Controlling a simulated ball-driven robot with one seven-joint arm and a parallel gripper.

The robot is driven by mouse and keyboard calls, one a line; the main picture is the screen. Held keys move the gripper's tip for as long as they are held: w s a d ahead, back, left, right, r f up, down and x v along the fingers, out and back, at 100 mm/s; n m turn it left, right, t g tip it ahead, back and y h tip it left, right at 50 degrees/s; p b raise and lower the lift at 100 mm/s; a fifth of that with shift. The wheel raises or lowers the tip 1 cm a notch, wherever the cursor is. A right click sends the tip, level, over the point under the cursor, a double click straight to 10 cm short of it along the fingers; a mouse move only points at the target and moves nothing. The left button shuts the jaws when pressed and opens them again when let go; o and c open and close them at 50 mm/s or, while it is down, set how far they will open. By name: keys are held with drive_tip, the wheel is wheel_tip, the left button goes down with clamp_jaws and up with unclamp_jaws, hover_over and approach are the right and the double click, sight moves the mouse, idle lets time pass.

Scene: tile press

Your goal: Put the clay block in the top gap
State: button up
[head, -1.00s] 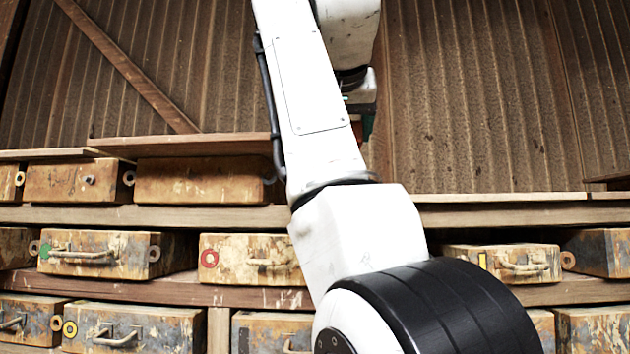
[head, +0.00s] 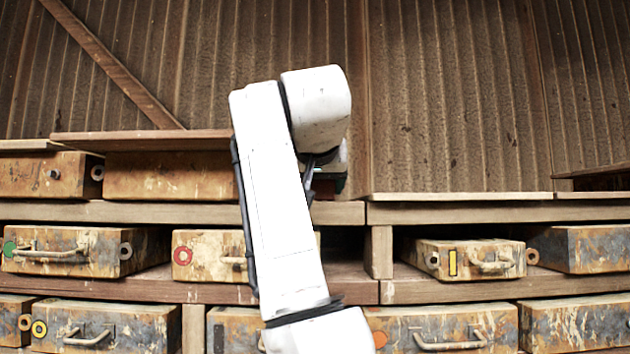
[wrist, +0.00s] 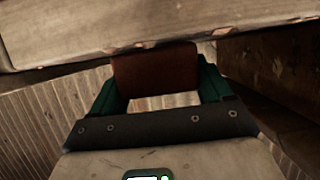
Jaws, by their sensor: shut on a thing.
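The clay block (wrist: 155,72) is a reddish-brown piece between the green fingers of my gripper (wrist: 158,85) in the wrist view. The gripper is shut on it, and the block's far end lies close to a pale wooden board (wrist: 110,28); I cannot tell whether they touch. In the head view my gripper (head: 325,184) is mostly hidden behind my white arm, with a bit of green showing at the top shelf level. The top gap appears to lie right of the upper orange box (head: 170,177), largely behind my arm.
Rusty, paint-worn boxes with handles fill the shelves below, such as one with a red ring (head: 182,256) and one with a yellow mark (head: 466,258). A dark brown surface (wrist: 270,75) stands right of my gripper. A corrugated wall (head: 450,100) rises behind.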

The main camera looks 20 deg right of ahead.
drive_tip(key=shift+f, duration=0.15)
drive_tip(key=o, duration=1.1)
drive_tip(key=shift+o, duration=0.2)
drive_tip(key=shift+r, duration=0.2)
drive_tip(key=b+v, duration=0.4)
drive_tip(key=v, duration=0.8)
drive_tip(key=shift+b, duration=0.3)
